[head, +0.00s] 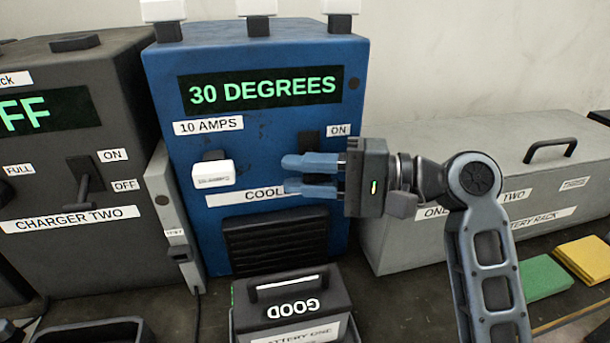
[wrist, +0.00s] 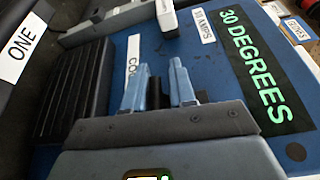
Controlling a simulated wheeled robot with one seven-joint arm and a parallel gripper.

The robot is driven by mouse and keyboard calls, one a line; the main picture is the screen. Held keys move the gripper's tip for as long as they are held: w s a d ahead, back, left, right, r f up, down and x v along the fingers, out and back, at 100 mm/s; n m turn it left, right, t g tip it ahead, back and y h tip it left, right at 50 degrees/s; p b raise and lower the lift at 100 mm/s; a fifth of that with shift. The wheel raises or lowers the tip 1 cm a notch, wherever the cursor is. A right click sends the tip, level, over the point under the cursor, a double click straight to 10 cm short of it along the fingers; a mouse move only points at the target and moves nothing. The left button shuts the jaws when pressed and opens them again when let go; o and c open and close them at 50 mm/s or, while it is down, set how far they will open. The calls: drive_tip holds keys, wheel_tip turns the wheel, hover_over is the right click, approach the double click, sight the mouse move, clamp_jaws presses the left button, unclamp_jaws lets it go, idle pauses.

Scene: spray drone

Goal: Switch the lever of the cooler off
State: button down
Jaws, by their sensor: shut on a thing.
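The cooler (head: 185,130) is a blue box with a green "30 DEGREES" display (head: 263,91); it also fills the wrist view (wrist: 210,85). The dark lever plate (head: 309,145) shows above my gripper, beside the "ON" label (head: 339,130). My gripper (head: 312,175) reaches in from the right at the cooler front, its blue fingers one above the other. In the wrist view, my gripper (wrist: 158,85) has the dark lever (wrist: 155,90) between its fingers and is shut on it. The lever's handle is mostly hidden in the head view, and no OFF label of the cooler shows.
A white plug (head: 213,174) sits under the "10 AMPS" label, left of my fingers. A battery (head: 290,300) marked "GOOD" stands below the cooler's black vent (head: 275,240). Charger two (head: 60,250) is at left; a grey battery rack (head: 450,150) is at right.

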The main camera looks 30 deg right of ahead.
drive_tip(key=shift+d+f, duration=0.1)
drive_tip(key=shift+f, duration=0.2)
drive_tip(key=c, duration=1.2)
unclamp_jaws()
drive_tip(key=shift+w, duration=0.1)
drive_tip(key=shift+o, duration=0.7)
drive_tip(key=shift+r, duration=0.1)
drive_tip(key=v, duration=0.8)
